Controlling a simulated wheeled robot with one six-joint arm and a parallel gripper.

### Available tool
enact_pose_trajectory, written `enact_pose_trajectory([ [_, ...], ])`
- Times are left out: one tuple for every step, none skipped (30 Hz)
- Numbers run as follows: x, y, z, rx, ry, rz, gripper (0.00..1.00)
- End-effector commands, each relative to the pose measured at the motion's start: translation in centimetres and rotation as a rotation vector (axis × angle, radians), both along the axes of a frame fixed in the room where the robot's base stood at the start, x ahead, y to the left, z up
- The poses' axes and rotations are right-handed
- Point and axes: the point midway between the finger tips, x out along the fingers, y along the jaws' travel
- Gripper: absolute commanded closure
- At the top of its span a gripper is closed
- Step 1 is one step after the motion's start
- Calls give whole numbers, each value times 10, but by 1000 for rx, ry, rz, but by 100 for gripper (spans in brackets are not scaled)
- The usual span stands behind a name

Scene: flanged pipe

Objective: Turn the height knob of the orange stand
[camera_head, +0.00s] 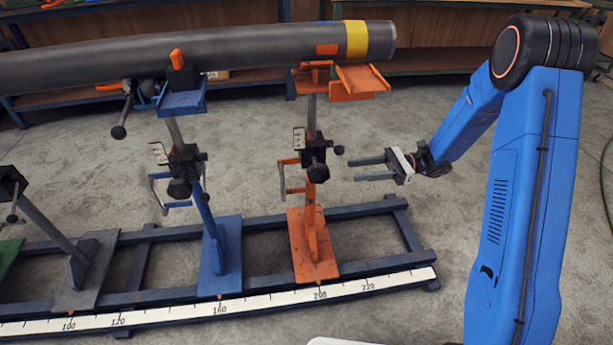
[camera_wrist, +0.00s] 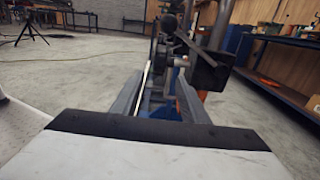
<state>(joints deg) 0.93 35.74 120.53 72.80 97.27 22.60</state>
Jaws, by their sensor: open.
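The orange stand (camera_head: 311,245) stands on the blue rail frame, with a black clamp block on its post. A black round knob (camera_head: 318,173) faces the front of that block, and a smaller black knob (camera_head: 338,150) sticks out on its right side. My gripper (camera_head: 353,170) is open and empty, to the right of the block, with its two fingers pointing left toward it and a gap between. In the wrist view, the fingers (camera_wrist: 158,82) reach toward dark stand parts; a black block (camera_wrist: 210,72) is right of them. I cannot tell which part there is the height knob.
A dark grey pipe (camera_head: 230,44) with a yellow band lies over the stands. A blue stand (camera_head: 218,265) with its own knob and crank is left of the orange one. A white ruler (camera_head: 265,302) runs along the frame's front.

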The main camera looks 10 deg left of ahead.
Motion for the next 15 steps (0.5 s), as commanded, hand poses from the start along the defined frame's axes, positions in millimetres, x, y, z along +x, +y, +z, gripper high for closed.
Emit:
enact_pose_trajectory([
  [-2,5,0,0,0,2,59],
  [-3,8,0,0,0,2,59],
  [-5,13,0,0,0,3,59],
  [-6,17,0,1,1,4,59],
  [-8,22,0,1,1,4,59],
  [-10,28,0,2,2,3,59],
  [-12,33,0,2,2,4,59],
  [-14,39,0,2,2,5,59],
  [-15,45,0,2,2,4,59],
  [-17,50,0,1,1,4,59],
  [-19,56,0,1,1,4,59],
  [-21,62,0,1,0,4,59],
  [-22,67,0,2,1,3,59],
  [-24,72,0,2,1,4,59],
  [-27,79,0,2,2,5,59],
])
